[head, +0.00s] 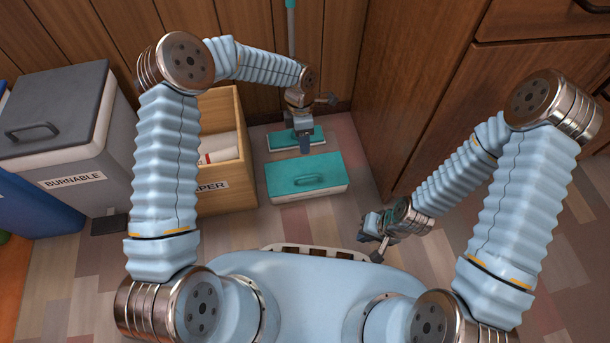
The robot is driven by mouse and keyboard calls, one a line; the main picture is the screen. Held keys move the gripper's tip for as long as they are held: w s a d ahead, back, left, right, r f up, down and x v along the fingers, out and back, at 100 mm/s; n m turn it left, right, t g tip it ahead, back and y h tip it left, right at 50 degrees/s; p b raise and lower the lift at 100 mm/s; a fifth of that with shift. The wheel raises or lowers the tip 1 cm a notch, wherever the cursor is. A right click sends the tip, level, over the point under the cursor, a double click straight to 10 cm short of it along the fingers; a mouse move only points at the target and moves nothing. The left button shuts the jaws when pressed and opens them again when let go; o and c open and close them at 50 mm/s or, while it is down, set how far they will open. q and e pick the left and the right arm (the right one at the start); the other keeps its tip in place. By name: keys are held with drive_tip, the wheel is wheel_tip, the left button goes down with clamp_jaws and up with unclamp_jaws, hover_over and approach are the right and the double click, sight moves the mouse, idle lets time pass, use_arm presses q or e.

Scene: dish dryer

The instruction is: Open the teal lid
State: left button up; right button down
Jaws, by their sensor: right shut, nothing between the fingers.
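The teal lid (283,178) lies flat and closed on a low white box (310,195) on the floor, with a raised teal handle (318,181) on its top. My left gripper (305,148) hangs pointing down at the lid's far edge. Whether it touches the lid, and whether its fingers are apart, I cannot tell. My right gripper (372,245) is shut and empty, low over the floor to the right of and nearer than the box.
A mop with a teal head (280,141) stands behind the lid. A wooden paper bin (239,178) stands to the left, beside a grey burnable bin (58,135). A wooden cabinet (430,110) rises at the right. Some floor around the box is clear.

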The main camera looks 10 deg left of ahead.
use_arm(q)
drive_tip(key=b, duration=0.2)
hover_over(305, 181)
wheel_tip(305, 181, down, 13)
drive_tip(key=shift+f, duration=0.15)
drive_tip(key=shift+c, duration=0.2)
clamp_jaws()
drive_tip(key=shift+w, duration=0.1)
idle(1.1)
